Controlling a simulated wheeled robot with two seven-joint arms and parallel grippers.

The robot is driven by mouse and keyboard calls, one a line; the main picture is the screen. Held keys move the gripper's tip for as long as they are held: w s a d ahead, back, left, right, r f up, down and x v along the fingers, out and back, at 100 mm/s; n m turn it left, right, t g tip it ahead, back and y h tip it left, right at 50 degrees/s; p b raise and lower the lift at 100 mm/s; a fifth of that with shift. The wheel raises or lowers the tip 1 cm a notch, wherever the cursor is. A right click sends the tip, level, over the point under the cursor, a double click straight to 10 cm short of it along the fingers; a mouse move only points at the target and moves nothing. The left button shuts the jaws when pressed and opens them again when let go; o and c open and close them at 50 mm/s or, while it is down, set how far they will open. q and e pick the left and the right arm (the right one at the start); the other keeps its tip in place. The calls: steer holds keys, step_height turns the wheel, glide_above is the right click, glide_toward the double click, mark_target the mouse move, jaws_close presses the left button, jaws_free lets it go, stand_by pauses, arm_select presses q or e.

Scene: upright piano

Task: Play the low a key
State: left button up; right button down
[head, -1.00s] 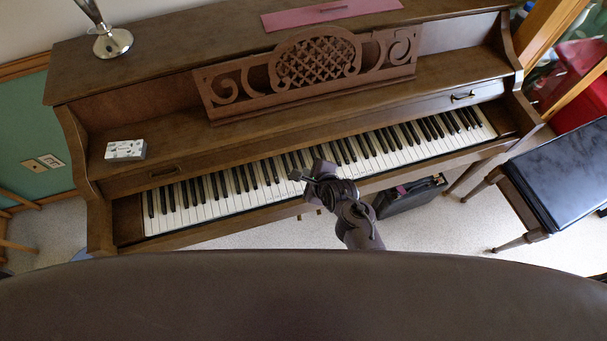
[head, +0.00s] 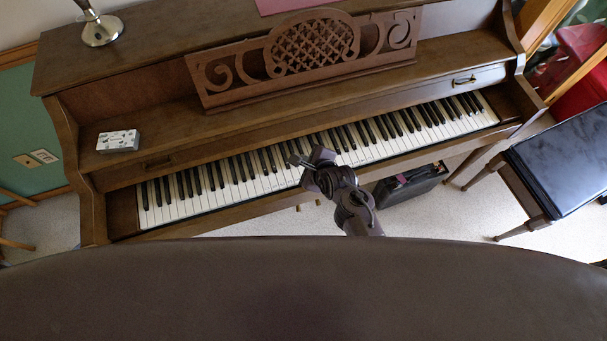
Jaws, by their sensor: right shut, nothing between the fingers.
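The piano keyboard (head: 225,188) runs across the upright piano in the head view, rising slightly from left to right. The low keys are at its left end, in plain sight and uncovered. My right gripper (head: 300,161) is over the middle of the keyboard, well to the right of the low keys. It is shut and empty, and it hides a few middle keys. I cannot tell whether its tip touches a key. My left gripper is not in view.
A small patterned box (head: 118,141) sits on the piano's shelf at the left. A carved music stand (head: 310,50) rises behind the keys. A black bench (head: 565,160) stands at the right, and a dark case (head: 410,186) lies on the floor below the keyboard.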

mark_target(300, 167)
step_height(300, 167, down, 4)
steer(key=b, duration=0.3)
steer(key=shift+f, duration=0.2)
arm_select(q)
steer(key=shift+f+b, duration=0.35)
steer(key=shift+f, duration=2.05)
arm_select(e)
steer(key=shift+f, duration=0.6)
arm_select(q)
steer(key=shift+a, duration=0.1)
arm_select(e)
steer(key=shift+f, duration=0.1)
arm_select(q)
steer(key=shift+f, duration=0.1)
arm_select(e)
steer(key=shift+f, duration=0.35)
